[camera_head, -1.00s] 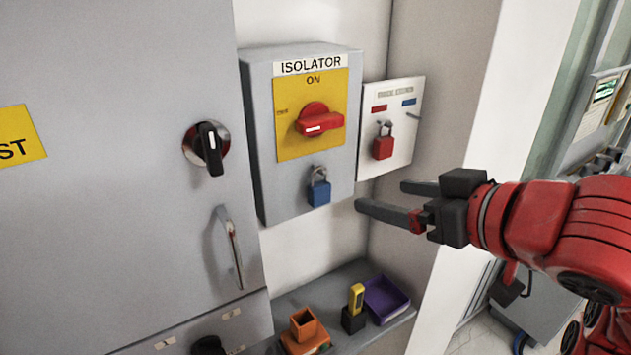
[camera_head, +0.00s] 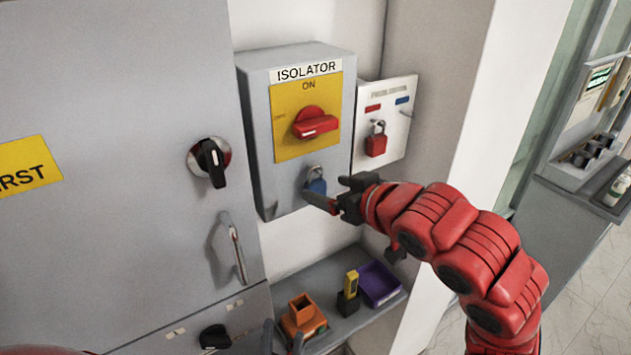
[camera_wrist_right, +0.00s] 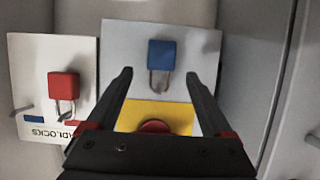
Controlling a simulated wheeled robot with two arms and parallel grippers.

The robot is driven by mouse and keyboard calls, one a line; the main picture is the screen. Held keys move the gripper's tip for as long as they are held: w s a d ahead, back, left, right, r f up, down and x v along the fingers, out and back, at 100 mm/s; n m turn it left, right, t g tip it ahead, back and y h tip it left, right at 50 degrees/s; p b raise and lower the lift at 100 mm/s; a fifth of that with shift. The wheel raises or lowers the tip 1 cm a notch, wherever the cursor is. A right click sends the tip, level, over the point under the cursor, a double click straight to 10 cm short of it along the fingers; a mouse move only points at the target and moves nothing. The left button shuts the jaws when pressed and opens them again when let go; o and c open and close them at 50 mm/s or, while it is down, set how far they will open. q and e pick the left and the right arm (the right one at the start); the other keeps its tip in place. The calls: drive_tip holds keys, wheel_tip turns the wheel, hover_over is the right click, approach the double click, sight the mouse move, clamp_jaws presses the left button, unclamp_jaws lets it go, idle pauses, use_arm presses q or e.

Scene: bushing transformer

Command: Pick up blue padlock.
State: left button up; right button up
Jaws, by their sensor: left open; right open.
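The blue padlock (camera_head: 317,186) hangs by its shackle on the front of the grey isolator box (camera_head: 258,140), below the red switch handle (camera_head: 316,126). My right gripper (camera_head: 325,192) is in front of it and hides part of its body in the head view. In the right wrist view the blue padlock (camera_wrist_right: 162,54) appears upside down, beyond and between the two open fingers (camera_wrist_right: 161,78), with a gap on each side. My left gripper (camera_head: 283,338) shows only as dark fingertips at the bottom edge, open and away from the padlock.
A red padlock (camera_head: 376,145) hangs on the white board (camera_head: 398,130) to the right of the isolator. Below, a shelf (camera_head: 330,331) holds an orange holder (camera_head: 302,314), a yellow device (camera_head: 350,286) and a purple tray (camera_head: 379,284). A grey cabinet (camera_head: 120,90) stands at left.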

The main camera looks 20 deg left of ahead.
sight(319, 186)
drive_tip(key=shift+p+x, duration=0.5)
drive_tip(key=shift+x, duration=0.5)
drive_tip(key=shift+w+a+f, duration=0.25)
drive_tip(key=shift+a, duration=0.1)
clamp_jaws()
